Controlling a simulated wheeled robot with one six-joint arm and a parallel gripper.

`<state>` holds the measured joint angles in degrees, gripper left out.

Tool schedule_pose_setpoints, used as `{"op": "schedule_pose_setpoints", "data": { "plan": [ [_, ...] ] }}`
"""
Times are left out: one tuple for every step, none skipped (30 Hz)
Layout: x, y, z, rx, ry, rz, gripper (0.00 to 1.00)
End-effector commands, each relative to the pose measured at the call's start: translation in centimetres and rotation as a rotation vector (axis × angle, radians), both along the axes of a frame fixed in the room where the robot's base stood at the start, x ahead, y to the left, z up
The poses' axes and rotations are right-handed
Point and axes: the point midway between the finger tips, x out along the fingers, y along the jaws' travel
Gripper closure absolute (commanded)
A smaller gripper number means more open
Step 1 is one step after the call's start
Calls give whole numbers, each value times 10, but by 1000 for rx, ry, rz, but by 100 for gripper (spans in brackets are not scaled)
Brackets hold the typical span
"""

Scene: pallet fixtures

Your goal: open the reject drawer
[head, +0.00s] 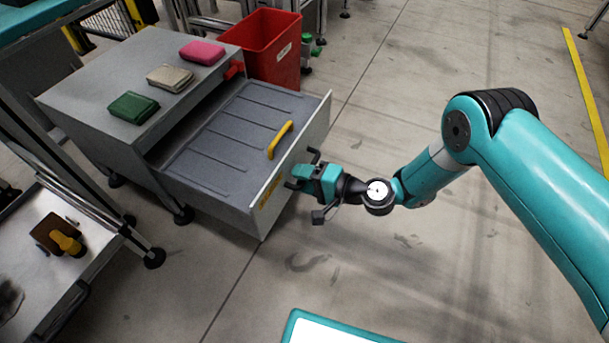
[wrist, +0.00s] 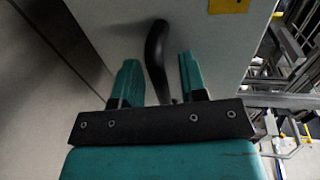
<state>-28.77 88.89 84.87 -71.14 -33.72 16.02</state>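The grey reject drawer (head: 225,130) stands pulled well out of its cabinet (head: 85,85), with its ribbed floor in plain view. A yellow curved piece (head: 280,140) lies inside near the front panel. My gripper (head: 302,171) is at the outer face of the drawer front. In the wrist view, the black bar handle (wrist: 156,50) stands between the two teal fingers of my gripper (wrist: 160,78). Gaps show between the handle and both fingers, so my gripper is open around it. Part of the handle is hidden by my gripper in the head view.
Green (head: 133,107), beige (head: 170,78) and pink (head: 202,52) packs lie on the cabinet top. A red bin (head: 268,50) stands beyond the drawer. A workbench (head: 60,285) is at the lower left.

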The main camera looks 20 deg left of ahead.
Motion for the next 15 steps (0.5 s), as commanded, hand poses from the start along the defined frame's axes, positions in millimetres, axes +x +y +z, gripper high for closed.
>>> {"op": "schedule_pose_setpoints", "data": {
  "plan": [
    [1,-1,0,0,0,-2,61],
    [1,-1,0,0,-1,-3,61],
    [1,-1,0,0,-2,-4,61],
    [2,-1,0,0,-2,-5,61],
    [2,-1,0,0,-2,-5,61],
    [2,-1,0,0,-2,-6,61],
    [2,-1,0,1,-2,-6,61],
    [2,-1,0,1,-3,-7,61],
    [2,-1,0,1,-3,-7,61],
    [3,-1,0,1,-3,-7,61],
    [3,-1,0,1,-3,-8,61],
    [3,-2,0,1,-3,-8,61],
    [3,-2,1,0,-3,-8,61],
    [3,-4,1,0,-3,-8,61],
    [2,-6,2,-1,-2,-8,61]
  ]
}}
